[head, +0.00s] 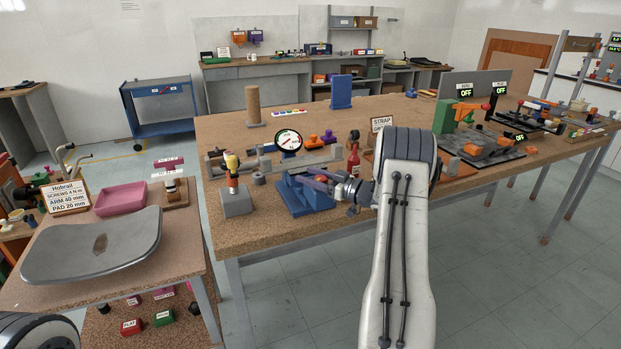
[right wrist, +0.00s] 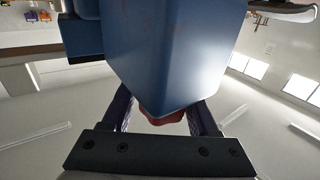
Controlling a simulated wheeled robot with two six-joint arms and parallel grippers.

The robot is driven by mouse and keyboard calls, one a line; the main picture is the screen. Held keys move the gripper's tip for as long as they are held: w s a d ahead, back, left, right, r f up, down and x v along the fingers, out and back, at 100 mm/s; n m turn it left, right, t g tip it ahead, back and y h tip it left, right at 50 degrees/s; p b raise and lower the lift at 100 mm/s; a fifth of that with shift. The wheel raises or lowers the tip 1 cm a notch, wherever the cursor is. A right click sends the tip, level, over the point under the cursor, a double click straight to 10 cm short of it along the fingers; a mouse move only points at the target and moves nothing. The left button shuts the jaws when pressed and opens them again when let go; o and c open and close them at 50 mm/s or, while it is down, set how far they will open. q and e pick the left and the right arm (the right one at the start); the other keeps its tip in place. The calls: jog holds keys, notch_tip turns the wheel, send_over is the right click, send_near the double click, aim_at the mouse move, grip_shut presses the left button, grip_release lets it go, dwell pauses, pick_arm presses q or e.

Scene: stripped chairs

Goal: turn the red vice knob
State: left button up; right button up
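The blue vice (head: 306,197) sits at the front edge of the large brown workbench. My right gripper (head: 322,184) reaches its right end in the head view; my arm covers part of that area. In the right wrist view the vice's blue body (right wrist: 165,50) fills the upper middle. The red knob (right wrist: 163,116) shows just below it, between the two fingers of my right gripper (right wrist: 163,112). The fingertips are partly hidden by the blue body, so I cannot tell whether they press on the knob. The knob is hidden in the head view. My left gripper is out of view.
A grey block with a yellow-topped tool (head: 237,199) stands left of the vice. A dial gauge (head: 288,141) and a red bottle (head: 353,162) stand behind it. A side table (head: 90,285) with a grey seat shell (head: 92,246) is at left. Floor is clear before the bench.

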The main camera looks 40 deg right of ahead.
aim_at(327, 182)
jog(key=shift+o, duration=0.3)
jog(key=shift+f, duration=0.1)
jog(key=shift+s+d, duration=0.1)
jog(key=shift+s, duration=0.2)
jog(key=b+v, duration=0.1)
jog(key=v, duration=0.8)
jog(key=shift+s+d+b, duration=0.15)
jog(key=shift+s+b, duration=0.2)
jog(key=shift+s, duration=0.05)
